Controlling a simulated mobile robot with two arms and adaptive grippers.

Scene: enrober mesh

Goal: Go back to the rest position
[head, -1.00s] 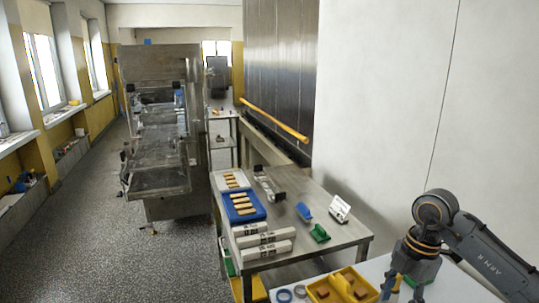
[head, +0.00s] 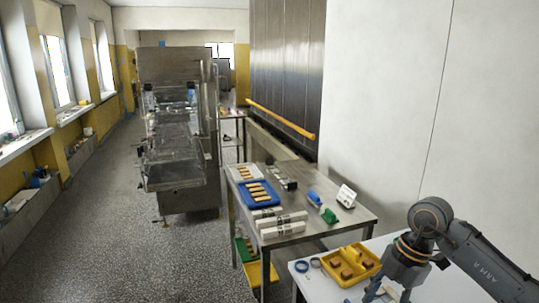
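My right arm comes in from the right. Its gripper (head: 388,292) points down over the white table at the bottom edge, just right of a yellow tray. The fingertips are cut off by the frame, so I cannot tell whether it is open or shut. No held object shows. My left arm and gripper are out of view.
The white table (head: 308,285) bears the yellow tray (head: 374,262) with brown blocks and blue rings (head: 301,266). Behind it, a steel table (head: 345,223) holds a blue tray (head: 247,200), white boxes (head: 284,228), a green item (head: 329,215) and a white sign (head: 346,195). A steel machine (head: 175,178) stands further back. The floor at left (head: 110,240) is clear.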

